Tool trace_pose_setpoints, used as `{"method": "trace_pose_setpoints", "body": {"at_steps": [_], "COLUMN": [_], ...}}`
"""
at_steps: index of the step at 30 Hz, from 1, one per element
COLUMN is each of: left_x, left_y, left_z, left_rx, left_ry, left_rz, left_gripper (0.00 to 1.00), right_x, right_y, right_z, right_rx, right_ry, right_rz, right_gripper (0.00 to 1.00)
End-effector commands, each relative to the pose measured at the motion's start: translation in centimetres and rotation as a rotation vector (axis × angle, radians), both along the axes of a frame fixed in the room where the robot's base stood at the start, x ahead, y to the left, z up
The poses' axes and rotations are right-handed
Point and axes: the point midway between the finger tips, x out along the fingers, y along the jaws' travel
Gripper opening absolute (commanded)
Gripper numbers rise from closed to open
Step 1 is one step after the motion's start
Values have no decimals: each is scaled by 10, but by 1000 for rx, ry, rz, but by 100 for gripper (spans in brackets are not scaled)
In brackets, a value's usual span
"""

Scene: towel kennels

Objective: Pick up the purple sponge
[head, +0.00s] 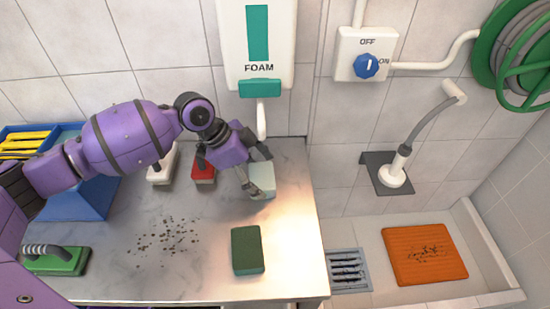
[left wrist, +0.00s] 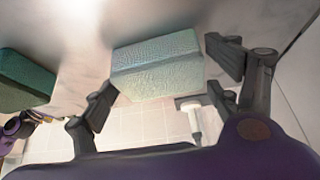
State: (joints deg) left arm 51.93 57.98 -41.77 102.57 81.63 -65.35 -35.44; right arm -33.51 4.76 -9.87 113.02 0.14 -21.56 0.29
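No sponge that looks purple shows in either view. A pale grey-green sponge-like block (head: 263,178) lies on the counter near its right side and also shows in the left wrist view (left wrist: 158,65). My left gripper (head: 257,170) is down at this block, with its fingers spread on either side of it. In the left wrist view the fingers (left wrist: 160,68) flank the block's two ends, close to it, with a slight gap at the right one. A dark green sponge (head: 248,250) lies nearer the front of the counter. My right gripper is not in view.
A red block (head: 204,173) and a white dark-topped item (head: 161,165) stand behind my arm. A blue bin (head: 75,203), a green scrubber (head: 58,262) and dark crumbs (head: 168,236) are left. The foam dispenser (head: 258,45) hangs above; an orange mat (head: 424,255) lies in the right basin.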

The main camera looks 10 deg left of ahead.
Motion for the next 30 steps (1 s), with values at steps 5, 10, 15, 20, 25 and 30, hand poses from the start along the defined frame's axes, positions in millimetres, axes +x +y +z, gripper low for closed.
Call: {"method": "trace_pose_setpoints", "body": {"at_steps": [5, 10, 15, 20, 25, 30], "left_x": [0, 0, 0, -2, -18, -34], "left_y": [0, 0, 0, 4, 31, 60], "left_z": [0, 0, 3, 11, 9, 9], "left_rx": [0, 0, -1, 2, 3, 4], "left_ry": [0, 0, 0, 3, 5, 5], "left_rz": [0, 0, 0, 0, 3, 2], "left_gripper": [65, 63, 62, 62, 62, 62], "right_x": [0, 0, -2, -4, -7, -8], "right_y": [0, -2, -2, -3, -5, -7], "right_z": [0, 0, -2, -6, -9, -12], "right_rx": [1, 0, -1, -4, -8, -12], "right_ry": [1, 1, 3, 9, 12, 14], "right_rz": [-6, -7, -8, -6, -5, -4], "right_gripper": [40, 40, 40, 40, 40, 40]}}
